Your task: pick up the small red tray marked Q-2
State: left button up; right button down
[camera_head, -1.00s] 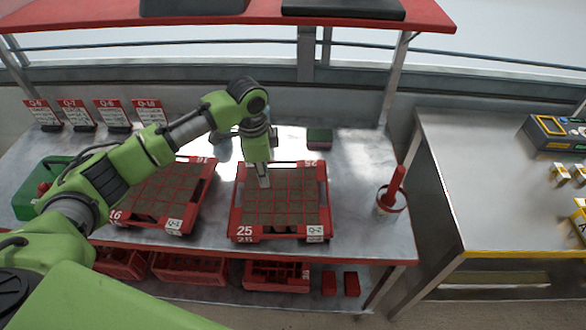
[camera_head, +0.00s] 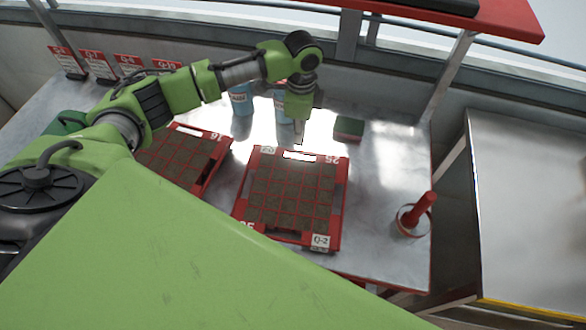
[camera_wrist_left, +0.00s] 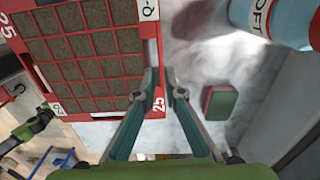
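The red tray marked Q-2 (camera_head: 338,205) lies flat on the metal table, filled with a grid of dark soil cells. Its Q-2 label is at the near right corner. My left gripper (camera_head: 299,142) points down at the tray's far edge. In the left wrist view the fingers (camera_wrist_left: 161,74) are a little apart, and the tray's rim (camera_wrist_left: 153,45) with the number 25 runs between or just under them. I cannot tell whether they touch it.
Another red tray (camera_head: 220,160) stands close on the left. Blue bottles (camera_head: 241,101) and a small green and red block (camera_head: 348,128) are behind the tray. A holder with a red-handled tool (camera_head: 413,218) stands to the right. A separate metal table (camera_head: 530,200) is further right.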

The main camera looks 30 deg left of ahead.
aim_at(301, 152)
pick_arm(q)
notch_tip(301, 152, down, 4)
jog(key=shift+r, duration=0.2)
jog(key=shift+d+f+p, duration=0.1)
jog(key=shift+f+p, duration=0.3)
jog(key=shift+f, duration=0.15)
notch_tip(301, 152, down, 4)
jog(key=shift+w+f+p, duration=0.15)
jog(key=shift+p, duration=0.25)
jog(key=shift+d, duration=0.1)
grip_shut()
jog(key=shift+r, duration=0.25)
